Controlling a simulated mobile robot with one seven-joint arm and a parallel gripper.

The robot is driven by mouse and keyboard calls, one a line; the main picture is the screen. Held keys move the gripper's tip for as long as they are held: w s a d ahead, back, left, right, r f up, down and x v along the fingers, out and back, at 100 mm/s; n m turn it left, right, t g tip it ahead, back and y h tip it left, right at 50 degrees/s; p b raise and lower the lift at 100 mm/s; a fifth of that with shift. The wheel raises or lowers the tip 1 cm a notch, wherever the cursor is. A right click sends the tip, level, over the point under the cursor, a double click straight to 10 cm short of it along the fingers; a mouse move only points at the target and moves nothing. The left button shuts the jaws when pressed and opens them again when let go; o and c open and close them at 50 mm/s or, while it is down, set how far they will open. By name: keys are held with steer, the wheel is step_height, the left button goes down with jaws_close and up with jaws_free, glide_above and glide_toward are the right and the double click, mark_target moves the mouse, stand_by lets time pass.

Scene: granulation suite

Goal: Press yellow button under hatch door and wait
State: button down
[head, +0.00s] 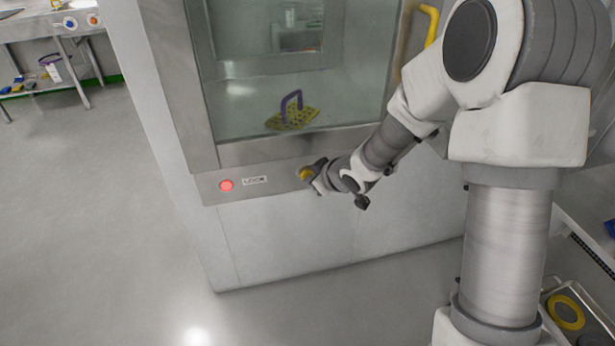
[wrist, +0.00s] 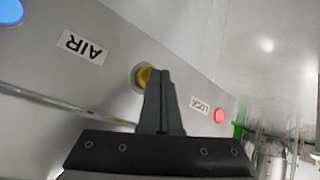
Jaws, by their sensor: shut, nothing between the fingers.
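The yellow button (head: 305,173) sits on the metal strip below the hatch door (head: 290,70). In the wrist view the yellow button (wrist: 145,77) is partly hidden behind my fingers. My gripper (head: 318,175) is shut and empty, with its fingertips at the button. The tips overlap the button in both views; I cannot tell whether they press it. The hatch door is shut, with a glass window and a yellow handle (head: 430,22).
A red lit button (head: 226,185) beside a LOCK label (head: 255,180) is left of the yellow one. The wrist view also shows an AIR label (wrist: 83,47) and a blue button (wrist: 10,11). A purple-handled item (head: 292,112) is behind the glass. Floor at left is clear.

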steer(key=shift+s+d, duration=0.2)
steer(key=shift+s, duration=0.55)
steer(key=s, duration=0.2)
steer(key=s+d+b, duration=0.1)
steer(key=s, duration=0.1)
steer(key=shift+s+d, duration=0.2)
steer(key=shift+s, duration=0.2)
